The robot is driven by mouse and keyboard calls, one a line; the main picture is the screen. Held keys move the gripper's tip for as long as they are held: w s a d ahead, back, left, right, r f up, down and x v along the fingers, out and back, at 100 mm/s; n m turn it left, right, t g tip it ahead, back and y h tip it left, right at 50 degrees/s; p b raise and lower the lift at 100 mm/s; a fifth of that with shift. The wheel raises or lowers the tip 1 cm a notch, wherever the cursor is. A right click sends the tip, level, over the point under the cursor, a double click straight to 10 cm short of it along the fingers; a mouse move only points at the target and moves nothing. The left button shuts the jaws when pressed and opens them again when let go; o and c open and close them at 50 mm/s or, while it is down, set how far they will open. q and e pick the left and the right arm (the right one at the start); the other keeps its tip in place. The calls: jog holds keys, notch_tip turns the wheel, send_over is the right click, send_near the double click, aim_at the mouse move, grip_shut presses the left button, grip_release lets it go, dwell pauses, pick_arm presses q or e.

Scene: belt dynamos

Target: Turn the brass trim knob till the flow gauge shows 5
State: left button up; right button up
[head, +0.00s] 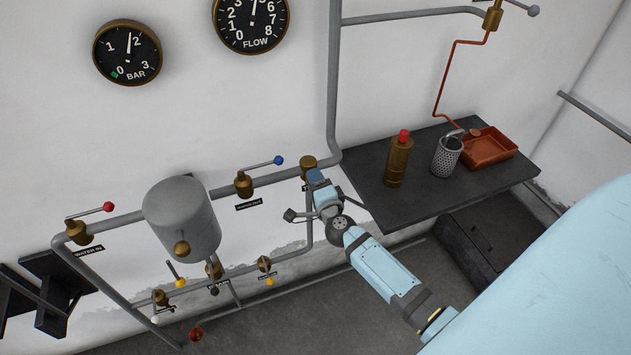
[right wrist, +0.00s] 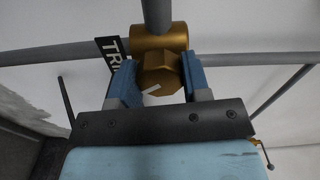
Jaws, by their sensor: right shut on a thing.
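The brass trim knob (right wrist: 162,72) sits between the blue fingers of my right gripper (right wrist: 161,80) in the right wrist view. The fingers are shut on its sides. A white mark on its face points toward the lower left. In the head view my right gripper (head: 313,178) reaches up to the brass fitting (head: 308,162) on the wall pipe and hides part of it. The flow gauge (head: 251,25) is cut off by the top edge. Its needle points almost straight up, slightly right, left of the 6; its top numbers are out of view. My left gripper is not in view.
A bar gauge (head: 127,58) hangs left, its needle between 1 and 2. A grey tank (head: 181,215) and several coloured-handled valves stand along the pipes. A dark shelf (head: 400,207) at right holds a brass bottle (head: 398,163), a perforated cup (head: 446,158) and a copper tray (head: 512,150).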

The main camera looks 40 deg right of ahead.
jog(key=m, duration=0.3)
jog(key=shift+m, duration=0.4)
dwell(0.4)
jog(key=o, duration=0.9)
jog(key=b+v, duration=0.2)
jog(key=v, duration=1.2)
jog(key=shift+d, duration=0.1)
